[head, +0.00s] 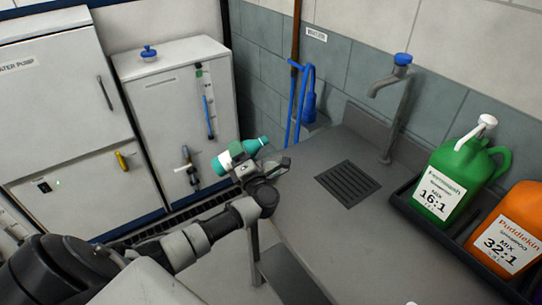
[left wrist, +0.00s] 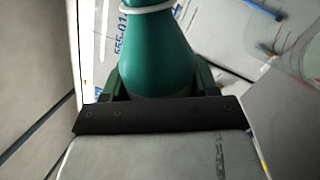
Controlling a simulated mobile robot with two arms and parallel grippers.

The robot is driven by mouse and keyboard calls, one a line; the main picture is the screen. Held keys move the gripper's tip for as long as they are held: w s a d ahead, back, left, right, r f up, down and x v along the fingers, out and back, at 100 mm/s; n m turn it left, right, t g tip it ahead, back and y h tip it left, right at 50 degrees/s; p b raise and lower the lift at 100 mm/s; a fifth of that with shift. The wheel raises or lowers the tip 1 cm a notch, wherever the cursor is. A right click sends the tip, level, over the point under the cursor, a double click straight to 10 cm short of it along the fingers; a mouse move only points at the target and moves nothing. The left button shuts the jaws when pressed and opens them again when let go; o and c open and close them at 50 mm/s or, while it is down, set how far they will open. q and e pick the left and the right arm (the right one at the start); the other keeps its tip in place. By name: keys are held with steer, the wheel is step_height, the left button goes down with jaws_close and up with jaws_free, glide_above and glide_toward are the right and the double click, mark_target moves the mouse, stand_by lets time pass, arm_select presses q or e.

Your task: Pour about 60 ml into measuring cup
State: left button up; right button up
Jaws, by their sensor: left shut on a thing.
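My left gripper (head: 262,172) is shut on a teal bottle with a white label (head: 222,163). It holds the bottle tilted, nearly on its side, above the left edge of the grey counter. In the left wrist view the teal bottle (left wrist: 155,50) fills the upper middle, between the fingers (left wrist: 158,85). A white ring shows around its narrower part. I see no liquid leaving the bottle. In the left wrist view a clear, curved, see-through shape (left wrist: 305,50) shows at the right edge; I cannot tell if it is the measuring cup. My right gripper is not in view.
The grey counter (head: 330,240) has a drain grate (head: 347,186) and a tap (head: 392,105). A green jug (head: 440,190) marked 16:1 and an orange jug (head: 508,235) marked 32:1 stand in a dark tray at right. White cabinets (head: 60,110) stand at left.

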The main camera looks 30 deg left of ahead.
arm_select(q)
steer(key=shift+r+n, duration=0.4)
steer(key=shift+r, duration=0.05)
steer(key=n+b, duration=0.1)
steer(key=n, duration=0.1)
steer(key=w+n+g+b, duration=0.1)
steer(key=n+b, duration=0.1)
steer(key=d+r+n+g+b, duration=0.1)
steer(key=n+b, duration=0.1)
steer(key=shift+w, duration=0.3)
steer(key=n+b, duration=0.2)
steer(key=n+g+b, duration=0.1)
steer(key=n+b, duration=0.3)
steer(key=shift+s+a+f+h, duration=0.25)
steer(key=shift+s+f+h, duration=0.1)
steer(key=shift+s+h, duration=0.05)
steer(key=shift+s+n+g+b, duration=0.1)
steer(key=shift+n+g+b, duration=0.3)
steer(key=shift+n+b, duration=0.55)
steer(key=shift+a+r, duration=0.1)
steer(key=shift+r+n, duration=0.1)
steer(key=shift+n, duration=0.15)
